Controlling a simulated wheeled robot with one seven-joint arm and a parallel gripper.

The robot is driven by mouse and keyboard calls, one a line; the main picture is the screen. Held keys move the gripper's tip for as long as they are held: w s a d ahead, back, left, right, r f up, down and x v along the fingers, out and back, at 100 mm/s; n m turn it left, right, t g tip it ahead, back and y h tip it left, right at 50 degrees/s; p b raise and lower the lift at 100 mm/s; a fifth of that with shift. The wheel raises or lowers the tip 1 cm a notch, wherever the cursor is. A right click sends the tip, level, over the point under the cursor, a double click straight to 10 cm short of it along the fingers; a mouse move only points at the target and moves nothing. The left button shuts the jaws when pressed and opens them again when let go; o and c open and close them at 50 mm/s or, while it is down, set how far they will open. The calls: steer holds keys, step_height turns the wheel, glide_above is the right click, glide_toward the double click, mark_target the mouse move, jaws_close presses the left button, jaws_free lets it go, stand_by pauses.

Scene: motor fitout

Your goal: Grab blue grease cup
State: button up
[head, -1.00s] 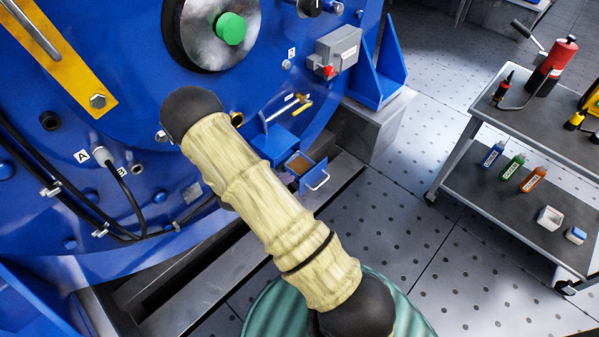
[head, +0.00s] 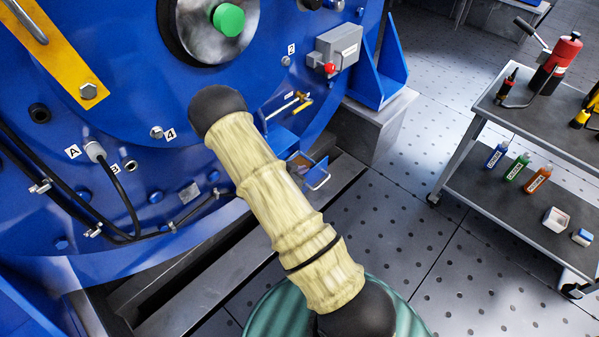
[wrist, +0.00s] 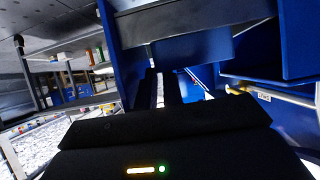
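I cannot single out a blue grease cup with certainty in either view. In the wrist view my gripper (wrist: 168,88) shows as dark, narrow finger shapes beyond the black wrist body, close to blue panels (wrist: 200,48). The finger gap and anything between the fingers are too dark to make out. In the head view the gripper is hidden behind my arm.
A two-shelf cart (head: 530,130) stands at the right. Its lower shelf holds a blue bottle (head: 496,155), a green bottle (head: 518,167), an orange bottle (head: 538,180) and small containers (head: 556,220). A red canister (head: 557,62) is on top. The floor between is clear.

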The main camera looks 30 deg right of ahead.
steer(key=shift+w+d+f, duration=0.15)
steer(key=shift+d, duration=0.15)
jaws_close()
stand_by(0.3)
step_height(320, 180, up, 10)
steer(key=p, duration=0.4)
stand_by(0.5)
